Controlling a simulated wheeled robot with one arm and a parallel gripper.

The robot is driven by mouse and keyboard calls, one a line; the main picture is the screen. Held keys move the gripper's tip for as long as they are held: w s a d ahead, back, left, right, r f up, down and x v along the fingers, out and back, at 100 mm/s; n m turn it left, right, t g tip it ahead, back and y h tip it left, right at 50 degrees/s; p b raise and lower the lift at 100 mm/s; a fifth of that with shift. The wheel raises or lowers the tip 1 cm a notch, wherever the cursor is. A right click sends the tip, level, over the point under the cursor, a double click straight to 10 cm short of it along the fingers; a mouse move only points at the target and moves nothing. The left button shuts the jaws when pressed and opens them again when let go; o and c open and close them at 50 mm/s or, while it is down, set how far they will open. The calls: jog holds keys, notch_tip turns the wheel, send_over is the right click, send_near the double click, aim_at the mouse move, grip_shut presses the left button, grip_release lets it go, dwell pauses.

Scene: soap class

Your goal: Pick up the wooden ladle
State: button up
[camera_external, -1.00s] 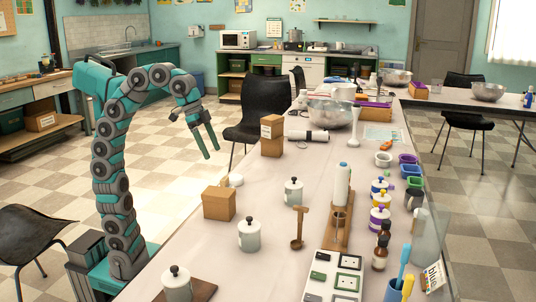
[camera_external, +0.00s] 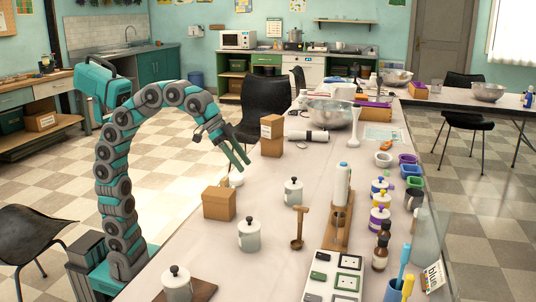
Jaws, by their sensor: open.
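The wooden ladle (camera_external: 299,228) is brown, with a short crossbar at its far end and a round bowl at its near end. It lies on the long pale table (camera_external: 270,275), right of the white lidded jars. My gripper (camera_external: 241,161) hangs in the air at the table's left edge, up and left of the ladle in the picture. Its two green fingers are apart and hold nothing. It is well clear of the ladle.
A cardboard box (camera_external: 219,203) and two white lidded jars, a nearer one (camera_external: 250,235) and a farther one (camera_external: 293,191), stand left of the ladle. A white bottle (camera_external: 342,183) on a wooden board (camera_external: 337,232) stands to its right. A taller carton (camera_external: 271,136) is behind.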

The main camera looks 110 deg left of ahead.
aim_at(294, 208)
jog(key=w+d+f+t, duration=0.1)
jog(key=w+d+t, duration=0.1)
jog(key=w+d, duration=0.3)
jog(key=w+d+t+h+b, duration=0.1)
jog(key=w+d+t, duration=0.1)
jog(key=w+d, duration=0.2)
jog(key=w+d+f+m+t+h, duration=0.1)
jog(key=w+d+t, duration=0.1)
jog(key=w+d, duration=0.3)
jog(key=shift+r+x, duration=0.15)
jog(key=shift+x, duration=0.65)
jog(key=shift+r+x, duration=0.1)
jog(key=shift+x, duration=0.75)
jog(key=shift+w+a+f, duration=0.25)
jog(key=shift+w+f, duration=0.35)
jog(key=shift+f, duration=0.35)
jog(key=shift+r+x, duration=0.2)
jog(key=shift+x, duration=3.45)
jog(key=shift+d, duration=0.15)
grip_shut()
